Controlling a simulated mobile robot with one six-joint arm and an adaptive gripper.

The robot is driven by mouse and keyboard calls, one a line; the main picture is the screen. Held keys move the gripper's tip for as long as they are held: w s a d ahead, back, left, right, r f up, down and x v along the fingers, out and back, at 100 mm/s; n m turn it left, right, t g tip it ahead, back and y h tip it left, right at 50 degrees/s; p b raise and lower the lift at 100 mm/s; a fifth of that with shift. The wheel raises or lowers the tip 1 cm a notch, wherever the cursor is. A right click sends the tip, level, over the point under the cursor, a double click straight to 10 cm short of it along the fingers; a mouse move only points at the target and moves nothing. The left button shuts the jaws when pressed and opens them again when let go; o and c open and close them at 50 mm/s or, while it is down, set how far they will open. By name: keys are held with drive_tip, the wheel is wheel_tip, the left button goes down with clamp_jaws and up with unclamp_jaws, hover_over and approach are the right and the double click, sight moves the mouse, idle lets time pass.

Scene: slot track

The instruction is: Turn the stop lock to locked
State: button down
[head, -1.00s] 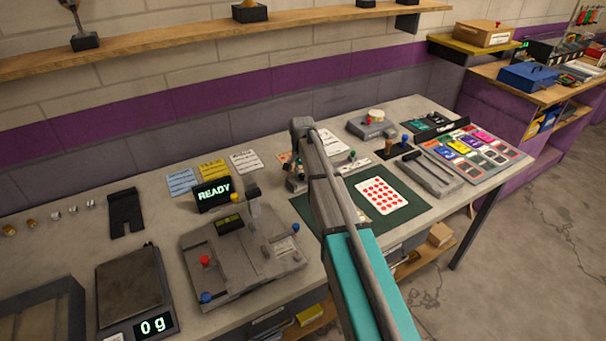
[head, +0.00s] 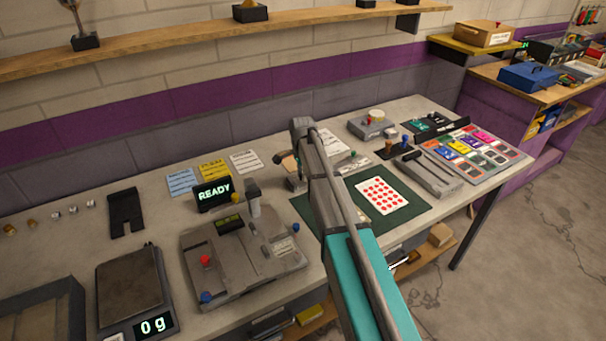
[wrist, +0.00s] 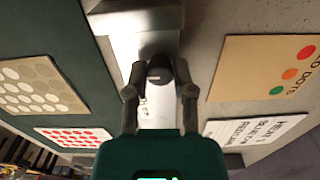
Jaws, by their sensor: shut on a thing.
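In the wrist view, a dark round knob (wrist: 160,68), which looks like the stop lock, stands on a pale grey metal track (wrist: 157,112). My gripper (wrist: 160,88) has one finger on each side of the knob and is shut on it. Small marks show on the track beside the knob, too small to read, so I cannot tell the lock's setting. In the head view my arm covers most of the track, and the knob and fingertips are hidden.
A green mat (head: 405,212) with a red-dotted card (head: 380,196) lies right of my arm. A grey fixture (head: 240,265) with a READY display (head: 214,191) and a scale (head: 135,285) stand left. A dotted card (wrist: 262,70) lies beside the track.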

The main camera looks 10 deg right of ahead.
drive_tip(key=shift+w, duration=0.15)
drive_tip(key=shift+c, duration=2.3)
unclamp_jaws()
drive_tip(key=shift+r, duration=0.15)
